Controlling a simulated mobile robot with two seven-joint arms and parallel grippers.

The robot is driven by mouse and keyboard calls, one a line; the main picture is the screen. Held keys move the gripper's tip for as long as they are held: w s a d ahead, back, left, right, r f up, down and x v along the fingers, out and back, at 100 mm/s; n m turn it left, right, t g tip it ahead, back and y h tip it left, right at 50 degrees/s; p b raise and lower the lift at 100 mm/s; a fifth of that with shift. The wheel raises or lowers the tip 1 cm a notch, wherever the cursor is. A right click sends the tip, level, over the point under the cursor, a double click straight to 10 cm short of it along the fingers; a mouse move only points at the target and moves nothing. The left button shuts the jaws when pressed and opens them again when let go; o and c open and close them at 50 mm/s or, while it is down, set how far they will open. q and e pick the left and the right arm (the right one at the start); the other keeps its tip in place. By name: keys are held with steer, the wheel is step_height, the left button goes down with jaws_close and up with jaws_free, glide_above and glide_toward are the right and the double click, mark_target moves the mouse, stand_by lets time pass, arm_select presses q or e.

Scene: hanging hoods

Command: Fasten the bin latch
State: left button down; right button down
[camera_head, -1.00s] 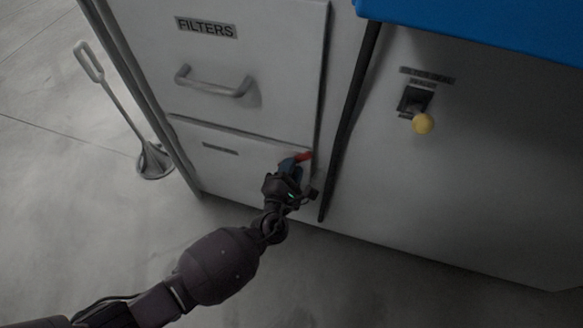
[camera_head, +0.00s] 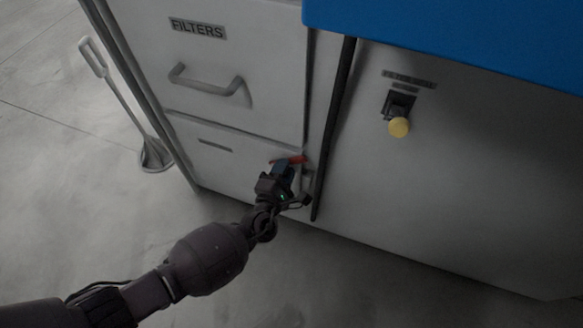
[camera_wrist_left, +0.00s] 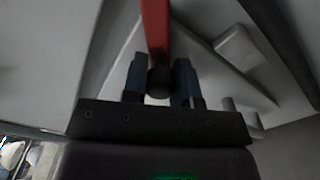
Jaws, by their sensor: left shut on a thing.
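The bin front (camera_head: 215,163) is the lower grey panel of the cabinet, under the drawer marked FILTERS. A red latch lever (camera_head: 291,159) lies near its upper right corner. My left gripper (camera_head: 281,168) is at this lever, its blue fingers partly covering it. In the left wrist view the red lever (camera_wrist_left: 156,30) runs down between the two fingers of my left gripper (camera_wrist_left: 160,88), ending in a dark round part. The gripper is shut on the lever. My right gripper does not show.
A bar handle (camera_head: 208,82) sticks out from the FILTERS drawer. A long-handled scoop-like tool (camera_head: 124,105) stands at the left. The floor in front is clear.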

arm_select(q)
steer(key=shift+m, duration=0.4)
steer(key=shift+d+f+m+p, duration=0.3)
steer(key=shift+m+p, duration=0.1)
steer(key=shift+m, duration=0.3)
steer(key=f+m, duration=0.1)
steer(key=m, duration=0.1)
steer(key=shift+d+f+m, duration=0.1)
steer(key=shift+d+m, duration=0.05)
steer(key=shift+m, duration=0.15)
steer(key=shift+s+d+f+m+p, duration=0.1)
steer(key=shift+f+m+p, duration=0.1)
steer(key=shift+f+m, duration=0.4)
steer(key=shift+f+m+p, duration=0.2)
steer(key=shift+m, duration=0.7)
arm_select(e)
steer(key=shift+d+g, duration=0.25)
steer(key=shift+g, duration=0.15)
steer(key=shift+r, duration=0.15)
arm_select(q)
steer(key=c, duration=0.9)
jaws_free()
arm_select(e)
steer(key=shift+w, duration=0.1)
